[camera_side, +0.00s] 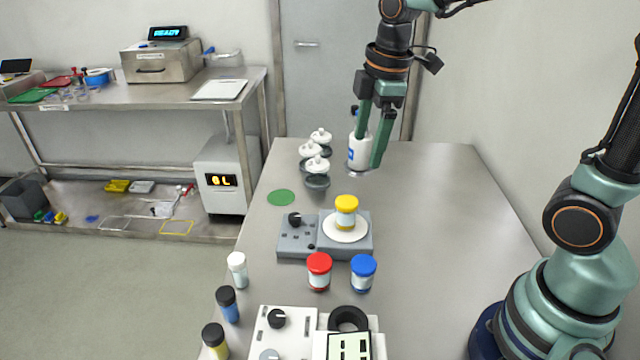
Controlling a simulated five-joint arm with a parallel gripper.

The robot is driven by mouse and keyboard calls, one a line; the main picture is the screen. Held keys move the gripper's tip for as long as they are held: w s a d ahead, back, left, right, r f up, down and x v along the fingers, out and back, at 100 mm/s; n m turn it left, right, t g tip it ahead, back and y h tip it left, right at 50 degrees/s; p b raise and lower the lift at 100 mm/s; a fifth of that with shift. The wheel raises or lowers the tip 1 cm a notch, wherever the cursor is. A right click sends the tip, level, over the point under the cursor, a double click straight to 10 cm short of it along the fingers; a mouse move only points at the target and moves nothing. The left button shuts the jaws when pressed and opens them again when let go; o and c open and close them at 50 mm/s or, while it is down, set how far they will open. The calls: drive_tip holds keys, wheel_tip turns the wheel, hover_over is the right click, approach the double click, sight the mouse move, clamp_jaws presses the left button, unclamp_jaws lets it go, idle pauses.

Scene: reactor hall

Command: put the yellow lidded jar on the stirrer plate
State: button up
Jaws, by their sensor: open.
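The yellow lidded jar (346,217) stands upright on the white round top of the stirrer plate (360,247), a grey device in the middle of the table. My gripper (369,153) is open above the table's far part, behind and a little right of the jar and apart from it. A white bottle (358,156) with a blue label is beside or between my fingers. I cannot tell which, as the fingers partly cover it.
A red-lidded jar (319,272) and a blue-lidded jar (363,273) stand in front of the plate. Small bottles (237,270) line the left edge. Several white-topped dark containers (317,172) and a green disc (281,197) lie behind left. The table's right side is clear.

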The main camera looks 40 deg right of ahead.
drive_tip(key=s+d+r+m+t, duration=0.1)
drive_tip(key=s+m+t, duration=0.2)
drive_tip(key=s+m, duration=0.4)
drive_tip(key=m, duration=0.5)
drive_tip(key=shift+s+r+t, duration=0.15)
drive_tip(key=shift+r+t, duration=0.15)
drive_tip(key=shift+t, duration=0.1)
drive_tip(key=shift+d, duration=0.1)
